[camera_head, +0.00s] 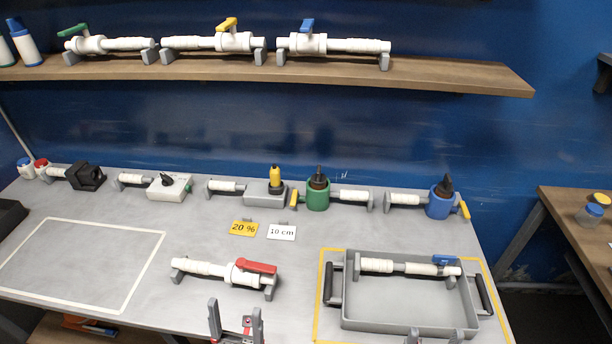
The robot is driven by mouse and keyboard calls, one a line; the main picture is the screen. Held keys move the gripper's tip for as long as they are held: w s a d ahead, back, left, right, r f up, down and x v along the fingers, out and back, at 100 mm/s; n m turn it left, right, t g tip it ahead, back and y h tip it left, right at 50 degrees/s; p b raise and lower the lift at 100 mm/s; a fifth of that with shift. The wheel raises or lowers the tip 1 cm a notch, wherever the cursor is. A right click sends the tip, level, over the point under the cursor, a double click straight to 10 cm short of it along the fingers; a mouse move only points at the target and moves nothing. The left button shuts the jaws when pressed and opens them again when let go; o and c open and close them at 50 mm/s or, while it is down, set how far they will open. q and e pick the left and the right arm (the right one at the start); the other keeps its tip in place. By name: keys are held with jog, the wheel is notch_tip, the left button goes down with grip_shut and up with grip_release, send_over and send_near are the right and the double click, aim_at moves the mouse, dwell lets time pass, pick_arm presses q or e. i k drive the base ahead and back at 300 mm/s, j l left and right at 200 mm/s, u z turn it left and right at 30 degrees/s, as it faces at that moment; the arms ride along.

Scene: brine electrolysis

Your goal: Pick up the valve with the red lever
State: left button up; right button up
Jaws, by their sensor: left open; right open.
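The valve with the red lever (215,270) is a white pipe piece lying on grey supports on the table. Its red lever (255,266) is at its right end. My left gripper (236,322) is open and empty at the bottom edge, in front of the valve's right half and apart from it. My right gripper (436,337) is open at the bottom edge, in front of the grey tray; only its finger ends show.
The grey tray (400,326) with black handles holds a valve with a blue lever (410,267). Fittings line the table's back, including a green container (318,196). More valves sit on the shelf (430,78). A white-outlined area (80,262) is empty.

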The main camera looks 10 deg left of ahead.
aim_at(231, 274)
jog(key=j, duration=1.35)
jog(key=k+u, duration=0.05)
